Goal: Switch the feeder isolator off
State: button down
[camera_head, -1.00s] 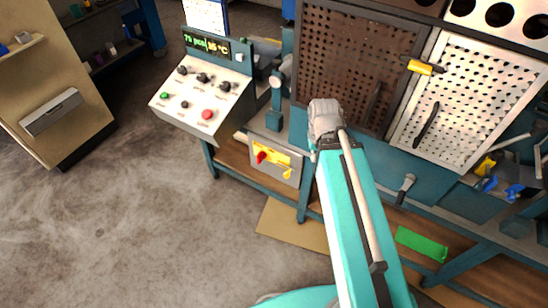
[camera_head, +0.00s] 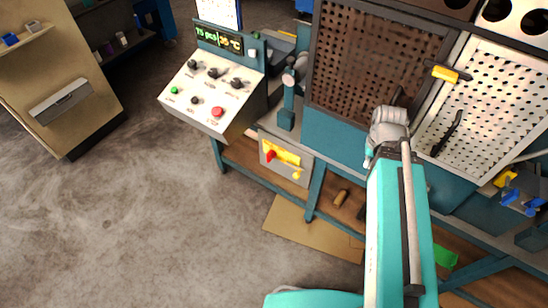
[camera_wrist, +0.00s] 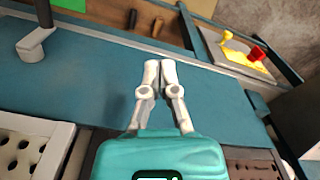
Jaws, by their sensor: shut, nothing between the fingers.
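The feeder isolator appears to be the grey box (camera_head: 304,176) with a yellow plate, low on the bench's front left. It has a red handle (camera_head: 270,156) at its left and a yellow part (camera_head: 296,175) at its lower right. In the wrist view the red handle (camera_wrist: 258,53) shows at the upper right beside the yellow plate. The handle's on or off position cannot be told. My gripper (camera_wrist: 160,68) is shut and empty above a teal bench surface, to the left of the isolator and apart from it.
A control panel (camera_head: 205,100) with knobs and a red button stands above and left of the isolator. Perforated boards (camera_head: 375,60) back the bench. A teal leg (camera_head: 316,186) stands just right of the isolator. The floor (camera_head: 150,220) in front is clear.

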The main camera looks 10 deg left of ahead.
aim_at(269, 157)
jog(key=u, duration=0.05)
jog(key=k, duration=1.1)
jog(key=u, duration=1)
jog(key=i, duration=1)
jog(key=z, duration=0.05)
